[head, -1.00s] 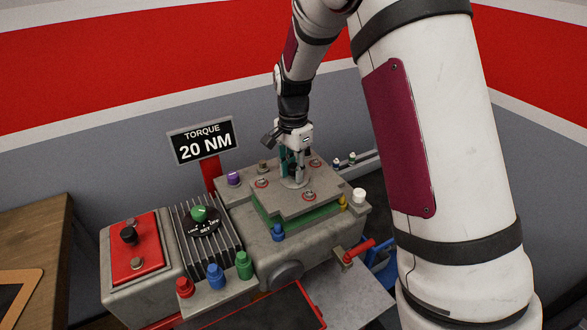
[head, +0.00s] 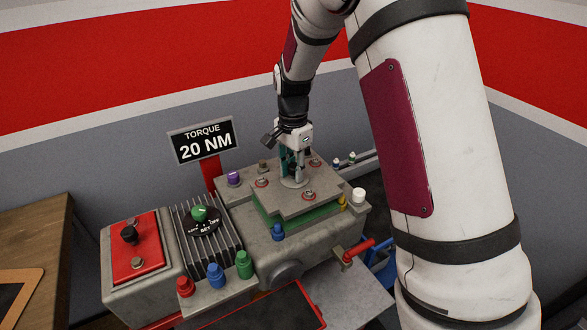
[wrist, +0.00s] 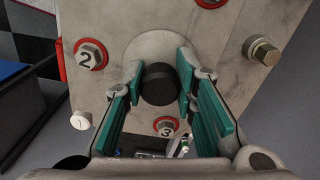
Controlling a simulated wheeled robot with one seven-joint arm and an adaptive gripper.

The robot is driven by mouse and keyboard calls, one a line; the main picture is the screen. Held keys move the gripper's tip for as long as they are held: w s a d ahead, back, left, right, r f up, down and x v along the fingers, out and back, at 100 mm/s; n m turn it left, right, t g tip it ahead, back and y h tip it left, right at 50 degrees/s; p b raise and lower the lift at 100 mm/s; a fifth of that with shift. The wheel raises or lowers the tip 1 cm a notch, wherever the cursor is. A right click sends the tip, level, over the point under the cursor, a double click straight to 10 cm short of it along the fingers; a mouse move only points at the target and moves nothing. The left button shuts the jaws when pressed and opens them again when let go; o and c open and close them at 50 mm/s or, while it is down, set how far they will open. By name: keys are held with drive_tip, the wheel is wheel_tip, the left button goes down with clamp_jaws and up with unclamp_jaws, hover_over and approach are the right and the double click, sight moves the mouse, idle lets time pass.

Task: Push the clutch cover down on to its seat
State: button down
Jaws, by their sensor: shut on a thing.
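The clutch cover (head: 280,202) is a grey stepped plate on top of the grey engine block (head: 265,255). It also shows in the wrist view (wrist: 120,75), with red-ringed numbered bolts such as bolt 2 (wrist: 90,56) and bolt 3 (wrist: 166,126). A green layer (head: 318,217) shows between cover and block along the front. My gripper (head: 297,180) points down at the cover's middle. In the wrist view its teal-padded fingers are closed on a dark round knob (wrist: 159,84) at the cover's centre. Whether the cover's underside touches the green layer all round is hidden.
A torque sign (head: 203,141) reading 20 NM stands behind left. A finned dial unit (head: 200,232) and a red-topped box (head: 138,258) sit left of the block. Coloured caps, including a blue one (head: 278,231), surround the cover. A red-handled lever (head: 358,250) juts out at right.

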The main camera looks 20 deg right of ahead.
sight(293, 166)
drive_tip(key=shift+f+b, duration=0.45)
drive_tip(key=shift+f, duration=1.25)
idle(0.6)
drive_tip(key=c, duration=1.2)
unclamp_jaws()
drive_tip(key=shift+f, duration=0.1)
wheel_tip(293, 166, up, 12)
drive_tip(key=shift+r, duration=0.1)
drive_tip(key=s+r+n+t, duration=0.1)
drive_tip(key=s+r+n, duration=0.3)
drive_tip(key=s, duration=0.5)
drive_tip(key=s+r+n+t, duration=0.2)
drive_tip(key=s+n, duration=0.3)
drive_tip(key=s, duration=0.5)
drive_tip(key=s+r+n+t, duration=0.2)
drive_tip(key=s+r+n, duration=0.2)
drive_tip(key=s, duration=0.5)
drive_tip(key=shift+v, duration=0.9)
